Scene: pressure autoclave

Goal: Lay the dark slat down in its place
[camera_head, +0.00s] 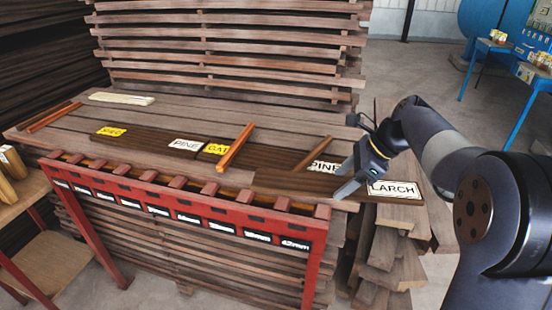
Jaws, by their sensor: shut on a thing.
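The dark slat (290,182) is a long, flat, dark brown board near the front right of the timber stack. A white LARCH label (393,189) is at its right end, which juts past the stack's right edge. My gripper (343,179) is shut on the slat, with its pale fingers across the slat's width, left of the LARCH label. Whether the slat touches the boards below cannot be told. Another dark board (155,143) lies farther left, by yellow and white labels.
A red rack (180,205) with numbered slots runs along the stack's front. Orange sticks (236,147) and a brown stick (314,155) lie across the top. A white strip (121,98) lies at the back left. Blue tables (482,67) stand at the right.

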